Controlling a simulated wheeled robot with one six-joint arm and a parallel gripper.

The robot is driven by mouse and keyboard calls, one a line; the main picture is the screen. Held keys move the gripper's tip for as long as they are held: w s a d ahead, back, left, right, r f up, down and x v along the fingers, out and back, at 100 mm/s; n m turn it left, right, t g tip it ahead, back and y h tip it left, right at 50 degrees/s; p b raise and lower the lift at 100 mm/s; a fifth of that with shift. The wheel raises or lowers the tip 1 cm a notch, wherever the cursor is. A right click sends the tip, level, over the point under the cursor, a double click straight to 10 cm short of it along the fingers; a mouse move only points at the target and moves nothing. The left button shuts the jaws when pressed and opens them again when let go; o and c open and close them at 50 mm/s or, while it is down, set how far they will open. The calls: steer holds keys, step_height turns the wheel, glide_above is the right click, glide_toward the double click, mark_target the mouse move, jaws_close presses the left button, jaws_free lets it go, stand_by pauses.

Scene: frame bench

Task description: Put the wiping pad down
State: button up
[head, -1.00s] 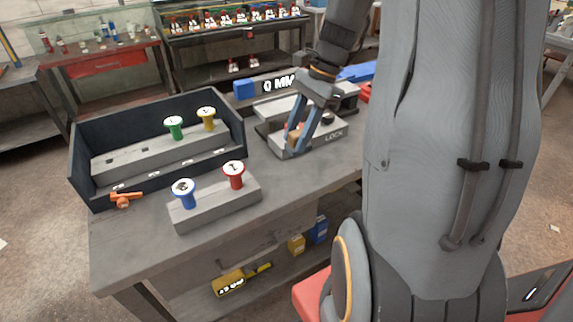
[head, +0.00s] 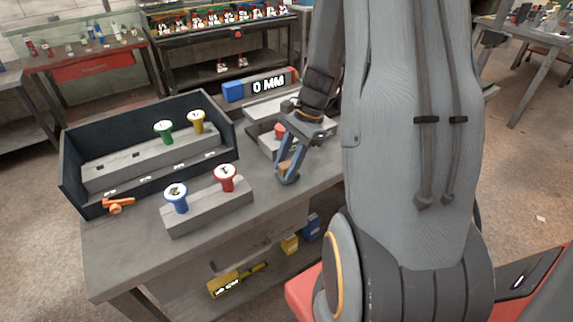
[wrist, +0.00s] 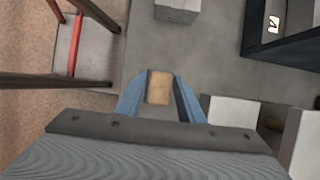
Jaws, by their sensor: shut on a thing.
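The wiping pad is a small tan block (wrist: 159,88), held between the two blue fingers of my gripper (wrist: 160,80) in the wrist view. In the head view my gripper (head: 288,178) points down over the right part of the bench, with a bit of the tan pad (head: 284,168) showing between its fingers. The grey bench top (wrist: 150,48) lies beyond the pad in the wrist view. I cannot tell whether the pad touches the bench.
A grey block with blue and red knobs (head: 208,208) stands left of my gripper. A dark open tray (head: 72,190) with green and yellow knobs is farther left, an orange piece (head: 118,205) by it. A "0 MM" display (head: 268,86) stands behind. Bench between is bare.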

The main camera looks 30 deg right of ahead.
steer(key=o, duration=1.2)
steer(key=shift+f, duration=0.1)
steer(key=b+v, duration=0.2)
steer(key=v, duration=0.9)
steer(key=s+a+f+n+h, duration=0.2)
steer(key=s+a+n, duration=0.2)
steer(key=a+n, duration=0.4)
steer(key=s+a+f+n+t+h, duration=0.1)
steer(key=s+a+f+n+h, duration=0.1)
steer(key=a+n, duration=0.7)
steer(key=shift+s+f+n+h, duration=0.15)
steer(key=shift+s+n+h, duration=0.2)
steer(key=shift+s, duration=0.55)
